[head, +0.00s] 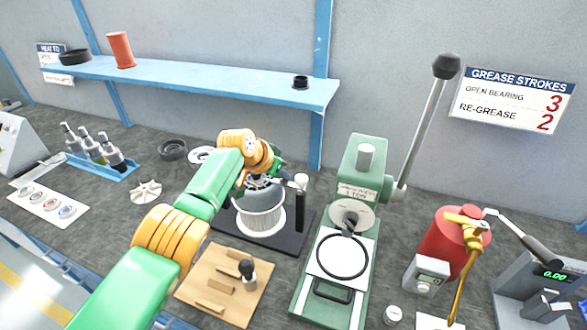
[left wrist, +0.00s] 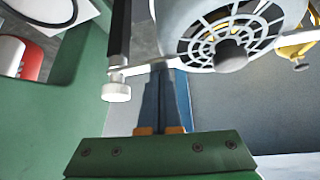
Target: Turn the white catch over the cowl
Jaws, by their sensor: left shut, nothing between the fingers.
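The blower's cowl (head: 258,222) is a pale, ribbed round housing on a black base. In the left wrist view the cowl (left wrist: 205,25) shows a round grille with a dark hub. The white catch (head: 301,181) sits at the top of a black post beside it. In the left wrist view the catch (left wrist: 116,92) shows a white knob and a thin arm pointing toward the cowl's edge. My left gripper (left wrist: 159,68) is shut and empty, its tips close to that arm; I cannot tell whether they touch. My left arm partly hides the cowl in the head view.
A green press (head: 362,160) with a long lever stands right of the blower. A wooden board (head: 222,290) with a dark-knobbed tool lies in front. A red can (head: 450,240) stands farther right. A blue shelf (head: 200,78) runs along the wall behind.

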